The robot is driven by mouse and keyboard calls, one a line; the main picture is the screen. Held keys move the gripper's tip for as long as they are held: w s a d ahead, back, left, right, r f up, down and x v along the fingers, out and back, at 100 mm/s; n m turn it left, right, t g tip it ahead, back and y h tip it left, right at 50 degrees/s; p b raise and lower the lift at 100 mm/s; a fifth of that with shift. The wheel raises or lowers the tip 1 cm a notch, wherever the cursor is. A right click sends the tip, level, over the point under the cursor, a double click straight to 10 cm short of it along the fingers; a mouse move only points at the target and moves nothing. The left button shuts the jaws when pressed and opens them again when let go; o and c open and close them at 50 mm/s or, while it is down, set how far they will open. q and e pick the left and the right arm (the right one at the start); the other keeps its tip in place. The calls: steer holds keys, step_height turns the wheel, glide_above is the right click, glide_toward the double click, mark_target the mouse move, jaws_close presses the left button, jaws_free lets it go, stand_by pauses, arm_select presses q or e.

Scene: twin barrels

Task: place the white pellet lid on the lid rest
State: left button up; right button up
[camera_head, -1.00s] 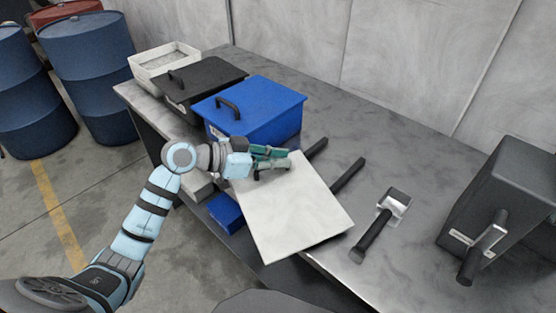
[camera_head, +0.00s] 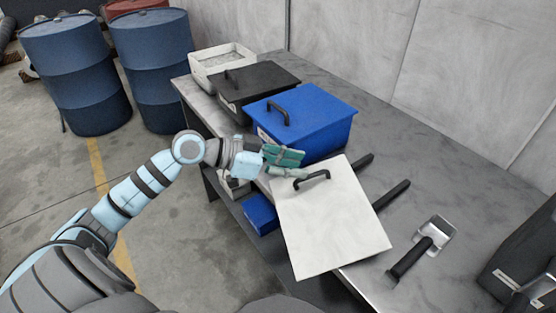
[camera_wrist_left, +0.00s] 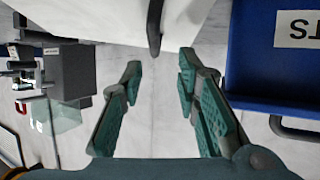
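The white pellet lid (camera_head: 335,225) is a flat white square with a dark handle (camera_head: 311,180) near its far left edge. It lies over two dark bars (camera_head: 391,195) that look like the lid rest, and its front part reaches past the table edge. The lid hides most of the bars, so full contact cannot be seen. My left gripper (camera_head: 297,164) is open and empty, just left of the handle. In the left wrist view the spread fingers (camera_wrist_left: 160,68) point at the handle (camera_wrist_left: 155,25), apart from it. My right gripper is not in view.
A blue lidded bin (camera_head: 305,125), a black lidded bin (camera_head: 258,85) and a white open bin (camera_head: 222,62) line the table's back left. A scoop (camera_head: 425,250) lies right of the lid. A small blue box (camera_head: 261,214) sits below. Bare tabletop (camera_head: 400,140) lies behind the bars.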

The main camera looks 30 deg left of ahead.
arm_select(q)
steer(key=p+v, duration=0.1)
steer(key=v, duration=0.3)
steer(key=shift+s+a+r, duration=0.1)
steer(key=shift+s+a, duration=0.1)
steer(key=shift+d, duration=0.1)
stand_by(0.3)
